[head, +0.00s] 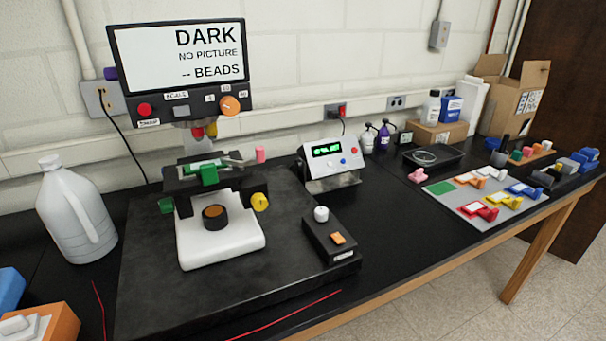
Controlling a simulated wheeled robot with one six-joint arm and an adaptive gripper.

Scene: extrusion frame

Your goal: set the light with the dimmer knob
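A black control box (331,236) lies on the dark slab, right of the microscope. A round white knob (321,213) stands on its far end, probably the dimmer knob. An orange rocker switch (338,239) sits on its near end. The microscope (217,235) has a white base, a dark round piece with an orange-brown centre, and green and yellow side knobs. The screen (180,55) above it reads "DARK", "NO PICTURE" and "-- BEADS". I cannot make out a lit lamp. My gripper is not in view.
An orange knob (229,105) and a red button (144,110) sit on the panel under the screen. A meter with a green display (327,149) stands behind the control box. A white jug (75,212) stands left. Bench right of the box is clear up to a grey tray (470,211).

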